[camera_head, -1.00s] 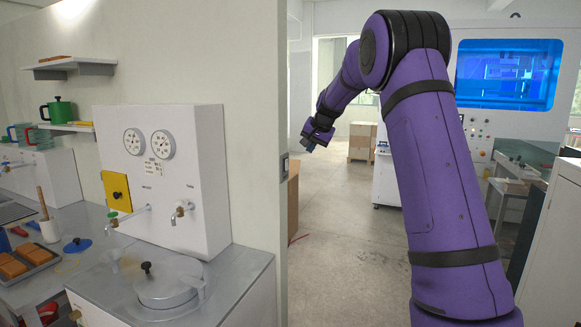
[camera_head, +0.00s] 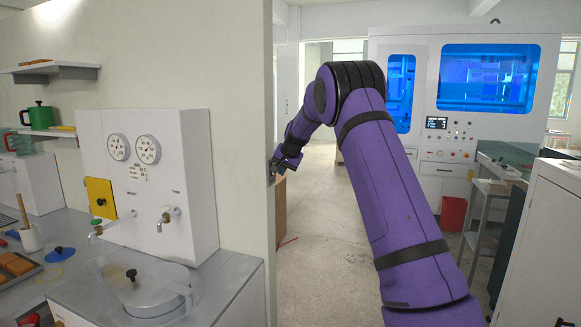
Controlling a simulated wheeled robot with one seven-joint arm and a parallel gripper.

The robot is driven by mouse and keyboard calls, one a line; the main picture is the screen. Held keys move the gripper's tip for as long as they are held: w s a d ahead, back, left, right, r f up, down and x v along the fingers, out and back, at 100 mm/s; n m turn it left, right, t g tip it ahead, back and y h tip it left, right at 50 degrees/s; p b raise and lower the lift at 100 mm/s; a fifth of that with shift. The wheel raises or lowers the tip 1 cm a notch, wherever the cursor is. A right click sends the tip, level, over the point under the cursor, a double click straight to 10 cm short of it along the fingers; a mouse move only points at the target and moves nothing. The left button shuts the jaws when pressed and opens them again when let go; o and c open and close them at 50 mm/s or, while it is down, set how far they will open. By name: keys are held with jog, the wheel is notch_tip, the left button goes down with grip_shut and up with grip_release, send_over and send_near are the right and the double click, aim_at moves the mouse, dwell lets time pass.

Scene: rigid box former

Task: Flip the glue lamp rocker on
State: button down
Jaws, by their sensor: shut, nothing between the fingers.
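My gripper (camera_head: 274,175) is at the end of the purple arm, at the narrow end face of the pale partition wall (camera_head: 240,60). Its fingers are shut with nothing between them. A small grey switch plate on that wall end is now mostly hidden by the fingertips. I cannot tell whether the fingertips touch it or which way its rocker is tilted. No label naming the glue lamp can be read.
Left of the wall, a white boiler box with two gauges (camera_head: 147,149) and taps stands over a round-lidded pot (camera_head: 155,293). A white machine with blue windows (camera_head: 487,78), a red bin (camera_head: 452,214) and a white cabinet (camera_head: 545,240) stand right. The aisle floor (camera_head: 318,240) is open.

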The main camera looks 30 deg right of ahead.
jog(key=shift+w+a+f, duration=0.1)
jog(key=shift+w+a, duration=0.25)
jog(key=shift+w, duration=0.2)
jog(key=shift+w+a, duration=0.1)
jog(key=shift+w+a+f, duration=0.1)
jog(key=shift+w+f, duration=0.05)
jog(key=shift+r, duration=0.9)
